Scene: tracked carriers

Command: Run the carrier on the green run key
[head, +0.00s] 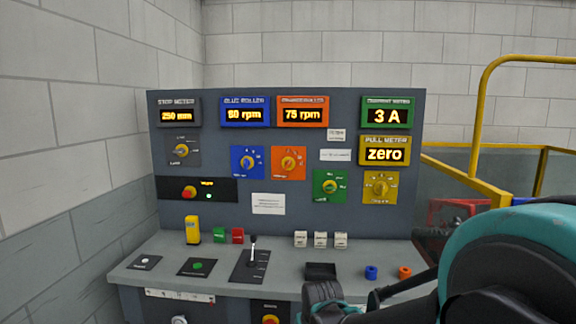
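A control desk (220,250) with an upright panel (230,210) stands ahead in the head view. A small green key (218,235) stands beside a red key (238,235) at the back of the desktop, left of the middle. A round green button (198,266) sits on a dark plate nearer the front. I cannot read the labels on either green control. No carrier can be made out. My gripper (322,292) is low at the desk's front edge, right of and apart from the green controls. Its fingers are dark and partly cut off by the frame.
A lever (252,255) rises right of the keys, and a yellow block (192,230) stands left of them. White switches (320,240) and blue (371,272) and orange (405,272) rings are farther right. A yellow railing (480,110) stands at right.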

